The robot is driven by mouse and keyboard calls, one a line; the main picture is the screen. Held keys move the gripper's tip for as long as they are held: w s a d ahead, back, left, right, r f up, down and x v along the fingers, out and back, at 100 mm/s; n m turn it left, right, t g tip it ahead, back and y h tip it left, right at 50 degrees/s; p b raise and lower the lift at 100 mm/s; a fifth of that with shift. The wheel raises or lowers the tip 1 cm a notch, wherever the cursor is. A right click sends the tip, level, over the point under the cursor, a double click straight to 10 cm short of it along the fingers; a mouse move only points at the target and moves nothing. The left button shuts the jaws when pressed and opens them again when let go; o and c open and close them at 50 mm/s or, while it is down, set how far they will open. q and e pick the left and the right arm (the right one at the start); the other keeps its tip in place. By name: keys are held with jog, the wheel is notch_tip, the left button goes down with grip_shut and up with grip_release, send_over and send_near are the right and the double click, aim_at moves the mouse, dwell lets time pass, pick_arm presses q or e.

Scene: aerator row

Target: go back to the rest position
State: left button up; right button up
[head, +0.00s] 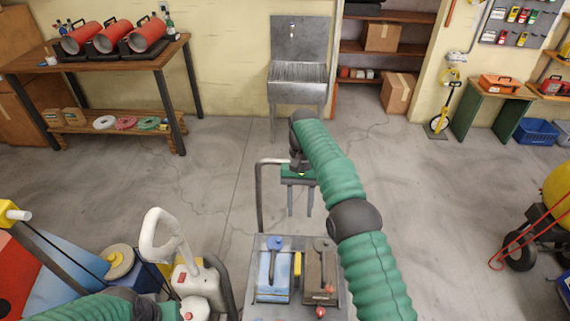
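My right arm reaches up the middle of the picture, and its gripper (300,205) points down over the floor beyond the cart. Its two grey fingers are apart with nothing seen between them. My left arm shows only in part at the bottom left edge, and its gripper is out of the picture. A grey cart (335,308) with a tall bent handle (260,200) stands at the bottom middle. On it sit a blue box (272,276) and a brown box (316,270) side by side, apart from my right gripper in the picture.
A machine with a white loop handle (160,240) stands at the lower left. A wooden bench (95,60) bears several red cylinders. A metal sink (298,75) is at the back wall. A yellow-drummed wheeled machine (559,185) stands at right. Open floor (440,200) lies between.

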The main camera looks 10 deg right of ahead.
jog(key=shift+r, duration=0.1)
jog(key=s+d+f+n+t, duration=0.1)
jog(key=s+t, duration=0.1)
jog(key=s, duration=0.5)
jog(key=s+d+f+n+t, duration=0.1)
jog(key=s+t, duration=0.1)
jog(key=s, duration=0.6)
jog(key=s+d+f+n+t+h, duration=0.1)
jog(key=s+t, duration=0.1)
jog(key=s, duration=0.6)
jog(key=shift+s+t, duration=0.2)
jog(key=shift+t, duration=0.2)
jog(key=shift+w+f, duration=0.1)
jog(key=shift+f, duration=0.05)
